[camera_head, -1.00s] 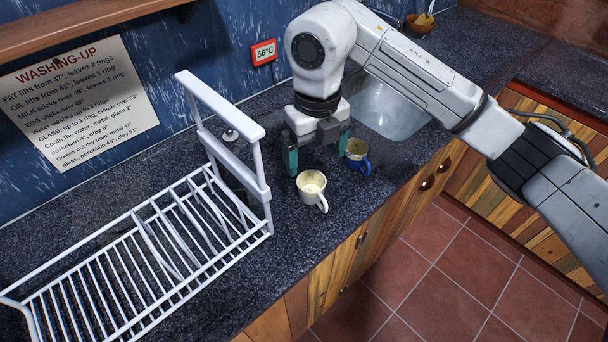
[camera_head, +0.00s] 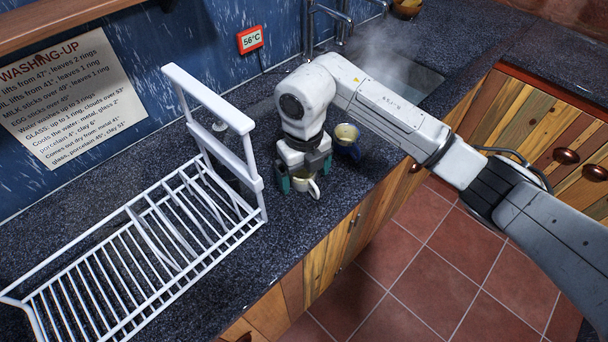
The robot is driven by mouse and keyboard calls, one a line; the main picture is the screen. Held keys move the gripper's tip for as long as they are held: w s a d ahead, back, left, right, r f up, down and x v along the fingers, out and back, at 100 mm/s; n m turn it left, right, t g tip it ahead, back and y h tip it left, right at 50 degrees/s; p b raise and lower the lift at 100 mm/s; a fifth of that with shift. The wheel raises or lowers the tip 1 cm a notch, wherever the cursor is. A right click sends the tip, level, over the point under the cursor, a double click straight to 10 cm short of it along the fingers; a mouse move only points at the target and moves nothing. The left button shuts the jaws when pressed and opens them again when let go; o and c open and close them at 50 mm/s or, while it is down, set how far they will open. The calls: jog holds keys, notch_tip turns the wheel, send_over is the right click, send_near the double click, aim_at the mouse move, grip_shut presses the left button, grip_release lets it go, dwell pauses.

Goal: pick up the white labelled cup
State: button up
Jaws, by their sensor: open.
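The white cup (camera_head: 313,190) stands upright on the dark counter, with its handle toward the front right. No label can be made out on it. My gripper (camera_head: 304,181) points down right over the cup, with its teal fingers apart, one on the left and one on the right of the cup. The gripper hides much of the cup's rim and far side. I cannot tell whether the fingers touch the cup.
A blue cup (camera_head: 348,144) stands close behind and right of my gripper. A white wire dish rack (camera_head: 150,262) fills the counter at left. A steaming sink (camera_head: 402,75) with taps (camera_head: 328,18) lies behind. The counter's front edge is near the cup.

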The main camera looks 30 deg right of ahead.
jog(key=shift+f, duration=0.1)
jog(key=shift+c, duration=0.2)
jog(key=c, duration=1)
jog(key=shift+c, duration=0.3)
